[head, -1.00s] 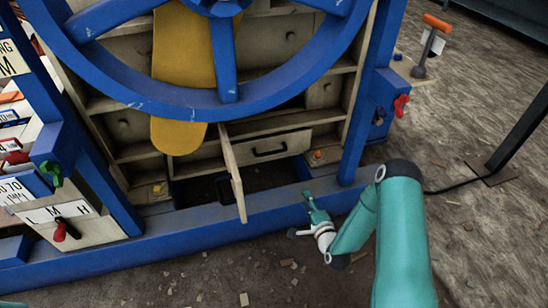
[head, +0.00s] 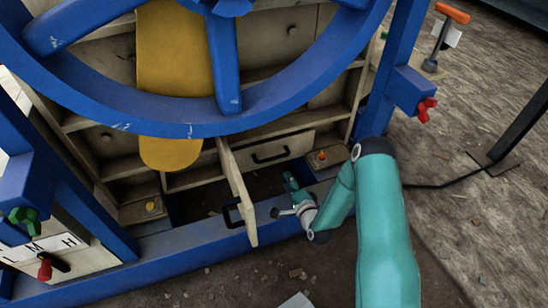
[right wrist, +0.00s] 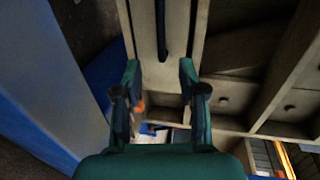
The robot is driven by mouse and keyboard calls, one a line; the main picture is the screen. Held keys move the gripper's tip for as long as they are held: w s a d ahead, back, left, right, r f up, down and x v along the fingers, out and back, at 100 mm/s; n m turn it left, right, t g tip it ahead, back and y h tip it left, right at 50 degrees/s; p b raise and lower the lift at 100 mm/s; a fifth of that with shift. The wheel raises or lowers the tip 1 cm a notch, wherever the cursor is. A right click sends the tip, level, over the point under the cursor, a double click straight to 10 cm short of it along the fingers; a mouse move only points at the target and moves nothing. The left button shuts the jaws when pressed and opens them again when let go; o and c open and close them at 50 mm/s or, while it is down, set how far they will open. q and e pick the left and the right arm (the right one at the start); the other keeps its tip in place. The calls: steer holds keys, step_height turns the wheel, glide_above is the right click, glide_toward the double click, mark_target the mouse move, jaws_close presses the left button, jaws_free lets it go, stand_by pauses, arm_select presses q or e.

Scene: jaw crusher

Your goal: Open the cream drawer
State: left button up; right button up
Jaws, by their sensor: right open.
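The cream drawer (head: 283,148) is in the lower part of the blue-framed machine, a pale front with a black bar handle (head: 270,154). It looks shut. My right gripper (head: 285,195) is open and empty, low in front of the drawer and to the right of a swung-out cream door (head: 238,190). In the right wrist view, my open fingers (right wrist: 160,78) point at a cream panel (right wrist: 178,72) with a dark bar (right wrist: 163,30) beyond the tips. They appear apart from the bar. My left gripper is not in view.
The cream door, with its own black handle (head: 232,214), stands out left of the gripper. A blue beam (head: 190,250) runs along the machine's front. A large blue wheel (head: 100,105) hangs above. An orange knob (head: 321,155) sits right of the drawer.

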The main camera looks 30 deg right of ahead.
mark_target(275, 157)
steer(key=b+x, duration=0.2)
steer(key=x, duration=0.5)
steer(key=b+x, duration=0.3)
steer(key=x, duration=0.4)
steer(key=shift+w+d, duration=0.25)
steer(key=shift+f, duration=0.1)
jaws_close()
